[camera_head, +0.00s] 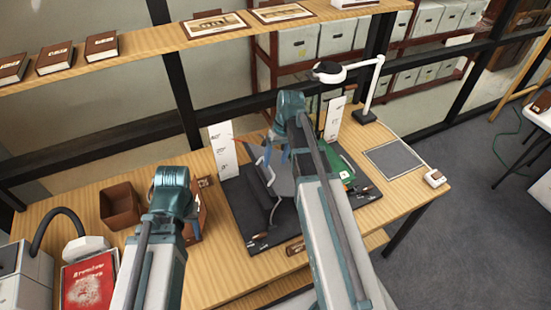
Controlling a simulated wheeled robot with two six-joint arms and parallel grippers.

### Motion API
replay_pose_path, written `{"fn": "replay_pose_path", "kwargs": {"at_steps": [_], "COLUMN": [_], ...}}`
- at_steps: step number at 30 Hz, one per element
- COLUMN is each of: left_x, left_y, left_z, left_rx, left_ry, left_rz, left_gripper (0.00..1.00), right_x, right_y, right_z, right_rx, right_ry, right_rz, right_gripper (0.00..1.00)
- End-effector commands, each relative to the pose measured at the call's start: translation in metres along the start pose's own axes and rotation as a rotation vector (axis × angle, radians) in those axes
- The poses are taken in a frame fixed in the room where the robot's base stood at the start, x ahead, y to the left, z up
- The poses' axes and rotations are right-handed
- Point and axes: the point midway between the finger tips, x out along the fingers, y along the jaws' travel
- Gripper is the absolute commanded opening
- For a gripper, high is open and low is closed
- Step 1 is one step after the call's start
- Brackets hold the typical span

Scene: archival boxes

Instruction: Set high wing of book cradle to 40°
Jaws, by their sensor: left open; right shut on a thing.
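The book cradle (262,205) is a dark grey stand on a dark base on the table, its middle partly hidden by my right arm. A white angle scale (220,152) stands upright at its left, and a second white scale (334,118) stands at its back right. A thin reddish pointer shows near the upper marks of the left scale; its exact reading is too small to tell. My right gripper (278,152) reaches down at the cradle, shut on what looks like its wing. My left gripper (172,188) is open, left of the cradle, its fingertips mostly hidden.
A brown open box (121,205) and a red book (89,284) lie at the left. A white lamp (362,110), a grey pad (393,160) and a green item (345,172) are at the right. A shelf (160,48) runs above the back.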

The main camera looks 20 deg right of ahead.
Motion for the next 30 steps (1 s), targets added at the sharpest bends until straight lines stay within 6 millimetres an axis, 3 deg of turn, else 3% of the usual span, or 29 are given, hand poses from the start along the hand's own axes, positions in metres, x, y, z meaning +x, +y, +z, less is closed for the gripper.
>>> {"fn": "replay_pose_path", "kwargs": {"at_steps": [14, 20, 30], "left_x": [-0.007, -0.026, -0.077], "left_y": [-0.001, -0.002, -0.007], "left_z": [0.0, 0.002, 0.005], "left_rx": [-0.001, -0.005, -0.009], "left_ry": [0.0, 0.0, -0.001], "left_rz": [0.0, 0.001, 0.002], "left_gripper": [0.5, 0.5, 0.5], "right_x": [-0.007, -0.027, -0.079], "right_y": [0.004, 0.002, -0.001], "right_z": [0.001, 0.001, 0.001], "right_rx": [0.003, 0.002, 0.002], "right_ry": [-0.002, -0.002, -0.001], "right_rz": [0.012, 0.011, 0.006], "right_gripper": [0.42, 0.42, 0.42]}}
